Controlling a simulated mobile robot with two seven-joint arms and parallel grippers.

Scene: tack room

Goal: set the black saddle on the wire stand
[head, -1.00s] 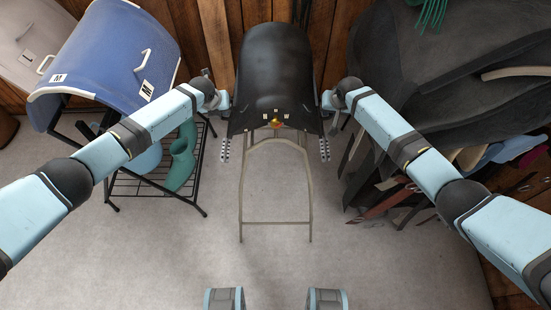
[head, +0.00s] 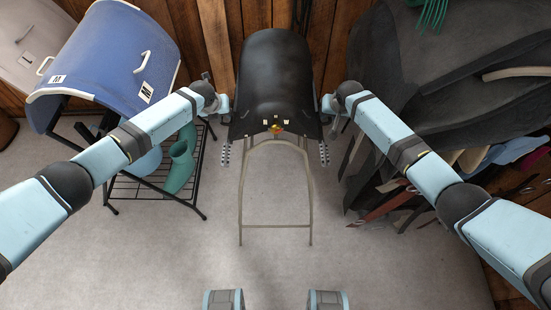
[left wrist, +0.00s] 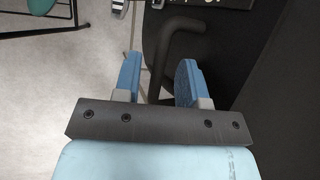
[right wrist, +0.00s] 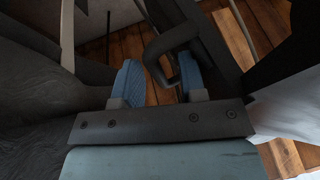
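The black saddle (head: 275,75) is over the back of the wire stand (head: 275,227) in the head view, upright and roughly centred. It hides the stand's upper part, so I cannot tell whether it bears fully on it. My left gripper (head: 222,101) is at the saddle's left side. In the left wrist view its fingers (left wrist: 158,80) are apart, with a dark bar handle (left wrist: 182,24) between them. My right gripper (head: 329,103) is at the right side. In the right wrist view its fingers (right wrist: 160,78) are apart around a dark handle loop (right wrist: 153,50).
A blue saddle-shaped cover (head: 105,62) on a black rack (head: 150,188) stands close on the left, with a teal boot (head: 182,160) on its shelf. Dark tack (head: 450,80) crowds the right. A wooden wall (head: 215,35) is behind. Floor in front is clear.

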